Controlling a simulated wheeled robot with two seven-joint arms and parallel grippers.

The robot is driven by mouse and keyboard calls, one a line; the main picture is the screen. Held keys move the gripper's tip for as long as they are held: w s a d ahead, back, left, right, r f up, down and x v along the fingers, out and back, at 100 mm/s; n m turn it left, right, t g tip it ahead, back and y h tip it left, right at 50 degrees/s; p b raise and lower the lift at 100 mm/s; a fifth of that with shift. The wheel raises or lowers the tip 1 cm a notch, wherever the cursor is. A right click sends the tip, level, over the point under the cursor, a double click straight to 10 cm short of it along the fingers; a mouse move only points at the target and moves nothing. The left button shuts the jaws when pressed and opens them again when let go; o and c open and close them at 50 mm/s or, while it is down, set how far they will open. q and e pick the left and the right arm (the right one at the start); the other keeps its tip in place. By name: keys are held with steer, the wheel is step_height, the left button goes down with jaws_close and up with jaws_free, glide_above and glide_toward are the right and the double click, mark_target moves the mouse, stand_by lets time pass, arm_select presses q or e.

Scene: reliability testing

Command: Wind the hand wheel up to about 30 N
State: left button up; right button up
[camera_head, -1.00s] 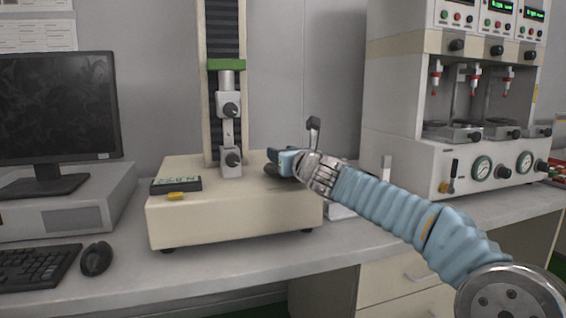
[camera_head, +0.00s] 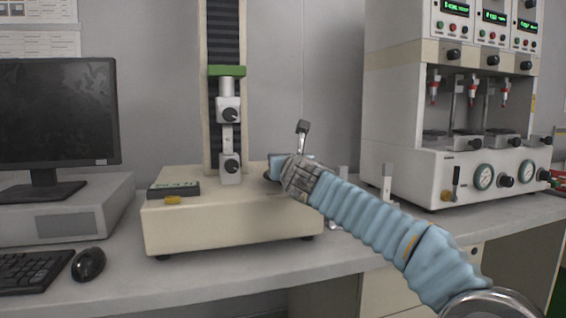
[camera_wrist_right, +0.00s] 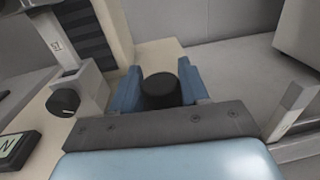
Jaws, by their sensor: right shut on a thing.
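The cream test stand (camera_head: 230,230) stands on the bench with a dark column, a green crosshead (camera_head: 227,71) and two grey clamps (camera_head: 229,110) with black knobs. A black round knob (camera_wrist_right: 160,90), which looks like the hand wheel or its handle, sits between the blue fingers of my right gripper (camera_wrist_right: 160,94) in the wrist view. The right gripper (camera_head: 276,168) is shut on it at the right of the stand's base; in the head view it mostly hides the wheel. The force display (camera_head: 174,188) lies at the base's left; its reading is not legible. My left gripper is not in view.
A monitor (camera_head: 58,115), keyboard (camera_head: 32,272) and mouse (camera_head: 88,264) are at the left. A large white machine (camera_head: 420,165) with gauges stands at the right. The bench front is clear before the stand.

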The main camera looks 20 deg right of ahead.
steer(key=o, duration=1)
steer(key=shift+c, duration=0.2)
steer(key=shift+s, duration=0.55)
steer(key=s+b, duration=0.2)
steer(key=s, duration=1)
steer(key=shift+s+a, duration=0.35)
steer(key=shift+s, duration=0.05)
